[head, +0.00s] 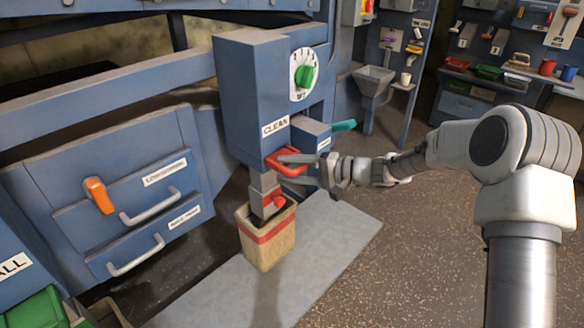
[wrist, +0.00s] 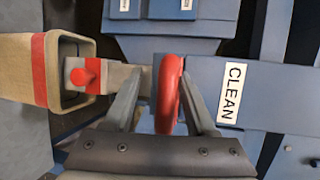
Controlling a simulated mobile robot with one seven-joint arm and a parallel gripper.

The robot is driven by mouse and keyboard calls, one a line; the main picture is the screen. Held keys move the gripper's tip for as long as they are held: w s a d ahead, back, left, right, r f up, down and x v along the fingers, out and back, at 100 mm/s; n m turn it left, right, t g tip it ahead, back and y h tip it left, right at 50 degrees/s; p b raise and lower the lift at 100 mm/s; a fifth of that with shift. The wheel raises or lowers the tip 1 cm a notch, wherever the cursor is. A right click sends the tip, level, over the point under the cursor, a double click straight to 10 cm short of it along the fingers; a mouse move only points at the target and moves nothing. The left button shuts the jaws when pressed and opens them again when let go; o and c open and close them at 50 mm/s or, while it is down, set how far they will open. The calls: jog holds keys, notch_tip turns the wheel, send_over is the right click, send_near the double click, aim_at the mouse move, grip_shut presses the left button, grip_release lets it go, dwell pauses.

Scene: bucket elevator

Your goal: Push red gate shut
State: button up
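The red gate handle (head: 287,163) sits below the CLEAN label on the blue spout housing (head: 252,90). In the wrist view the red handle (wrist: 168,92) stands between my two fingers. My gripper (wrist: 162,90) is open around it. The right finger is close to the red handle, and a gap shows between it and the left finger. In the head view my gripper (head: 300,162) reaches the handle from the right and partly covers it. I cannot tell whether any finger touches it.
A grey spout with a red knob (head: 279,201) opens over a tan bucket with a red band (head: 268,240), which stands on a grey mat (head: 335,225). A green lever (head: 343,126) juts out at the housing's right. Blue drawers (head: 150,190) are at left. Open floor lies right.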

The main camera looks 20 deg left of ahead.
jog(key=shift+r, duration=0.2)
dwell(0.3)
jog(key=shift+w, duration=0.1)
jog(key=p+v, duration=0.2)
jog(key=v, duration=1.5)
jog(key=shift+d, duration=0.15)
